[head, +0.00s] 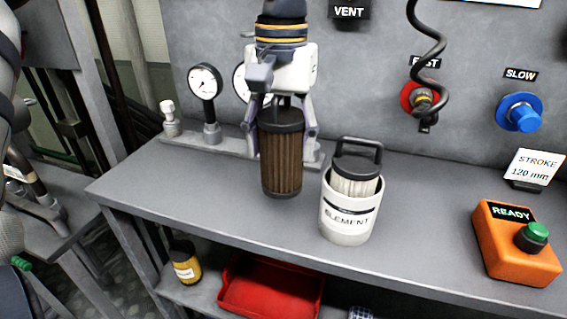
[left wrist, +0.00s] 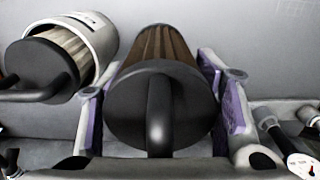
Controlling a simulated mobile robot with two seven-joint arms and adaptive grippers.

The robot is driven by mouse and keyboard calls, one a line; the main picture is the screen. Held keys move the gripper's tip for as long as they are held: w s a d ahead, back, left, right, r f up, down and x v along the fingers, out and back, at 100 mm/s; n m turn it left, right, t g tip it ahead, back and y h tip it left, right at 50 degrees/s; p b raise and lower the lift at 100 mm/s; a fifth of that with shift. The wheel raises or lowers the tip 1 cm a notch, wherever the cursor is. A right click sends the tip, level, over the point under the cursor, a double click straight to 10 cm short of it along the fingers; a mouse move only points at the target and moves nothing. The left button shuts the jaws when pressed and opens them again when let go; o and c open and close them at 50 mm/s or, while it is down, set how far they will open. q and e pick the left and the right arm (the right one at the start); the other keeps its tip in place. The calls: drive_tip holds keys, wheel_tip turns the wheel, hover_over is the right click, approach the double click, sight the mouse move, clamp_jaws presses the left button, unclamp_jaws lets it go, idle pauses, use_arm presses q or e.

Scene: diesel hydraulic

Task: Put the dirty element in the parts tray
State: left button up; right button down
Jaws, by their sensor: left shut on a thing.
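The dirty element (head: 281,160) is a brown pleated cylinder with black end caps, upright over the bench in the head view. My left gripper (head: 282,112) comes down from above and is shut on its top handle. The left wrist view shows the element's black cap and handle (left wrist: 160,112) between the purple finger pads. I cannot tell whether its bottom touches the bench. A red tray (head: 270,290), likely the parts tray, lies on the shelf below the bench's front edge, partly cut off by the frame. My right gripper is not in view.
A white container (head: 348,222) labelled ELEMENT holds a pale, black-capped element (head: 355,178), close right of the dirty element. Gauges (head: 206,85) stand behind left. An orange READY box (head: 515,245) is at right. A yellow jar (head: 184,262) stands left of the tray. The bench's left part is clear.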

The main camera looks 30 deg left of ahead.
sight(280, 163)
use_arm(q)
drive_tip(key=f, duration=0.1)
drive_tip(key=w+f, duration=0.1)
drive_tip(key=f, duration=0.1)
drive_tip(key=a+f, duration=0.1)
drive_tip(key=shift+w+a+f, duration=0.1)
drive_tip(key=shift+w+f, duration=0.1)
drive_tip(key=shift+f, duration=0.4)
drive_tip(key=o, duration=1.8)
drive_tip(key=shift+f, duration=0.15)
